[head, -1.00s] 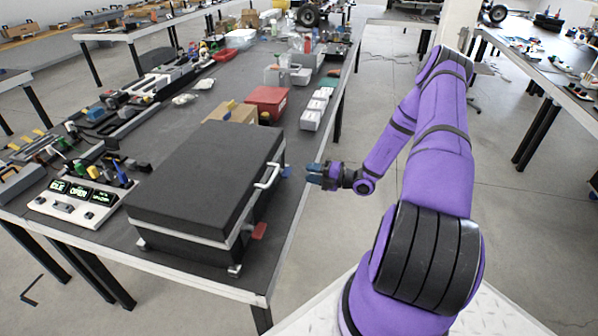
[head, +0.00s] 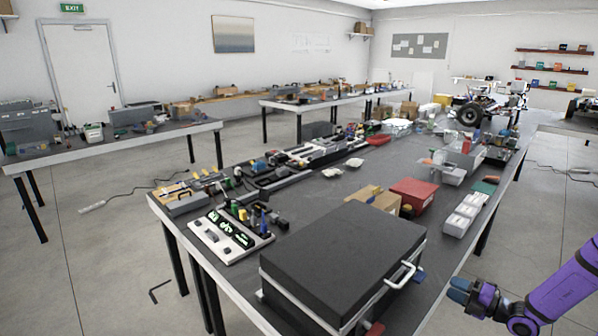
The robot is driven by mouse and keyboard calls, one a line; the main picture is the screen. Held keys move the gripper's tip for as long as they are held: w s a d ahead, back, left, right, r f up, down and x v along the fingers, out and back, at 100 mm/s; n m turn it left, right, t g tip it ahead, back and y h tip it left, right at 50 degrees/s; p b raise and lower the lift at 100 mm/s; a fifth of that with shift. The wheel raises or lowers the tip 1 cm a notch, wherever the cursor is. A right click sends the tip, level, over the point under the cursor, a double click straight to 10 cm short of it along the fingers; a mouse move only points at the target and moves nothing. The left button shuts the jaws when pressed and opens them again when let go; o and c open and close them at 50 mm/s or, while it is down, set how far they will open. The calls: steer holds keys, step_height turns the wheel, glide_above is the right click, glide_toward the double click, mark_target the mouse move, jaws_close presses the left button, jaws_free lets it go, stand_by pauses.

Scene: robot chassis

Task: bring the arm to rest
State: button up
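My gripper (head: 462,288) is at the lower right in the head view, at the end of my purple arm. It is off the right edge of the table, beside a large black case. It looks empty, and nothing shows between its dark blue-grey fingers. The fingers are too small and close in view to tell whether they are open or shut. The upper arm is outside the picture.
The black case (head: 343,250), with a silver handle (head: 400,276) on its right side, stands at the near end of the long table (head: 330,190). A red bin (head: 413,194) and white boxes (head: 463,214) stand behind it. Floor shows right of the table.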

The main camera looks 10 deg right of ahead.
steer(key=s+a+r+n+g+h, duration=0.1)
steer(key=s+a+r+n+g, duration=0.1)
steer(key=a+r+n+g, duration=0.4)
steer(key=s+a+r+n+g, duration=0.25)
steer(key=a+r+n, duration=0.25)
steer(key=r+n, duration=0.65)
steer(key=s+a+r+n+g+h, duration=0.1)
steer(key=a+r+n+g, duration=0.5)
steer(key=r, duration=0.4)
steer(key=s+a+r+n+t+h, duration=0.3)
steer(key=s+r+n+h, duration=0.1)
steer(key=s+r+n, duration=0.5)
steer(key=s+a+r+n+t+h, duration=0.3)
steer(key=s+r+n+h, duration=0.2)
steer(key=s+r+n, duration=0.3)
steer(key=shift+s+r+n, duration=0.35)
steer(key=shift+s+n, duration=2)
steer(key=shift+n, duration=0.2)
steer(key=shift+a, duration=0.1)
